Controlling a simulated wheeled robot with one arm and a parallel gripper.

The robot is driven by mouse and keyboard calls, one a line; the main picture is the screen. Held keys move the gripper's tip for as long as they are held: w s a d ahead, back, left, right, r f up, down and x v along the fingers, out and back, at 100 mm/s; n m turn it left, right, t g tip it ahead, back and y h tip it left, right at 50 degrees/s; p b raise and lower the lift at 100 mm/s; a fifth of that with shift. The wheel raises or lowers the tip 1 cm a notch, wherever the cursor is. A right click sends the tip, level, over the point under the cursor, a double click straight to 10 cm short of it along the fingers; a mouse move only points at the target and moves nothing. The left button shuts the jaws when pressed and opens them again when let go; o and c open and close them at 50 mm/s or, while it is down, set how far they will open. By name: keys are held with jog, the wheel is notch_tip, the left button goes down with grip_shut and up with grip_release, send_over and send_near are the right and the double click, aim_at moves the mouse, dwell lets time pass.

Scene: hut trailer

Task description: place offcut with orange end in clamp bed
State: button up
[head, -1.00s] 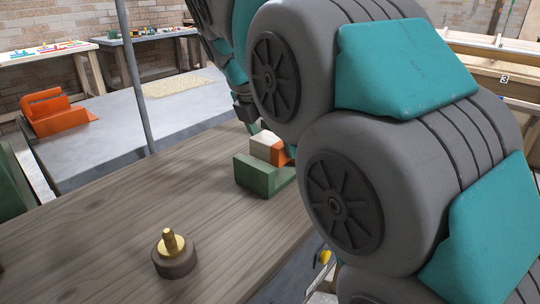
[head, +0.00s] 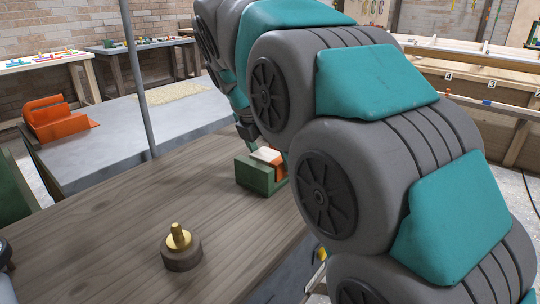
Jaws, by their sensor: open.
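The offcut, a pale block (head: 266,155) with an orange end (head: 279,170), sits in the green clamp bed (head: 254,177) near the right edge of the wooden bench. Its pale top shows above the green wall, and its orange end faces right. My arm covers what lies just right of the clamp bed. My gripper (head: 250,132) is only partly seen, just above and behind the offcut. It is open, and it looks apart from the offcut, though its fingertips are hard to make out.
A brass peg on a dark round base (head: 180,248) stands on the near bench (head: 110,225). A thin grey post (head: 138,80) rises behind the bench. The bench's middle is clear.

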jog(key=v, duration=0.7)
jog(key=shift+r, duration=0.25)
jog(key=shift+s, duration=0.1)
dwell(0.4)
jog(key=shift+c, duration=0.2)
dwell(0.6)
